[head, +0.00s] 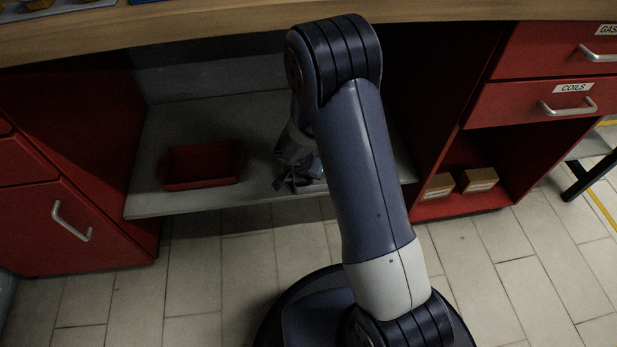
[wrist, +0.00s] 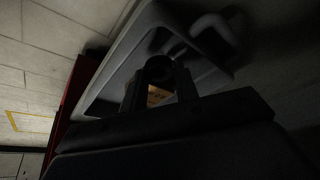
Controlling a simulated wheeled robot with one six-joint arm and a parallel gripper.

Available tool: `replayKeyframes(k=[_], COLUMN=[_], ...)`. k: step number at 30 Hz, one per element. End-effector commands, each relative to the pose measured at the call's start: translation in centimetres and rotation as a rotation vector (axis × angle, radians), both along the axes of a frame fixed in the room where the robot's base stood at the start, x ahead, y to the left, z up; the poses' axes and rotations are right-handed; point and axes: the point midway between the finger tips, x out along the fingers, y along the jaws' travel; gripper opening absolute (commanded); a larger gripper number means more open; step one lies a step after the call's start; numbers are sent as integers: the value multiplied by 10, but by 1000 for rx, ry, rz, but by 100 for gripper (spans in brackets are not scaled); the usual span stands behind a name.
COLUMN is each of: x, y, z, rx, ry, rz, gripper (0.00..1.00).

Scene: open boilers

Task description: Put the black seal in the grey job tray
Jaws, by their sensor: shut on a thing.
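The grey job tray (head: 316,188) stands on the low shelf, mostly hidden behind my arm. In the wrist view the tray (wrist: 104,78) fills the upper middle, with a rounded rim and a loop handle. My gripper (head: 297,182) is low over the shelf, at the tray. In the wrist view my gripper (wrist: 160,88) is shut on a dark rounded thing, the black seal (wrist: 158,66), held between the fingertips against the tray's inside. The picture is too dark to tell whether the seal touches the tray floor.
A red tray (head: 201,166) sits on the shelf (head: 150,202) to the left. The wooden worktop (head: 200,40) overhangs the shelf. Red cabinets (head: 75,215) flank the bay. Two small tan boxes (head: 479,180) lie in the right cabinet's open bottom.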

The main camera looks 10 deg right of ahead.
Motion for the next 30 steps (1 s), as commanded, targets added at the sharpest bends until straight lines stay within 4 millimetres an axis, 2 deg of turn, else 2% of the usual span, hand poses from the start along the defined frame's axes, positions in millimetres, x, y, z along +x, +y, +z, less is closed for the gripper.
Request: replayKeyframes(k=[1,3,16,17,19,30], x=[-1,0,0,0,0,0], y=[0,0,0,0,0,0], z=[-13,-20,-23,-22,-22,-17], rx=[-1,-1,0,0,-1,-1], ry=[3,2,0,0,1,2], rz=[1,-1,-1,-1,0,1], gripper=[5,5,5,30,36,38])
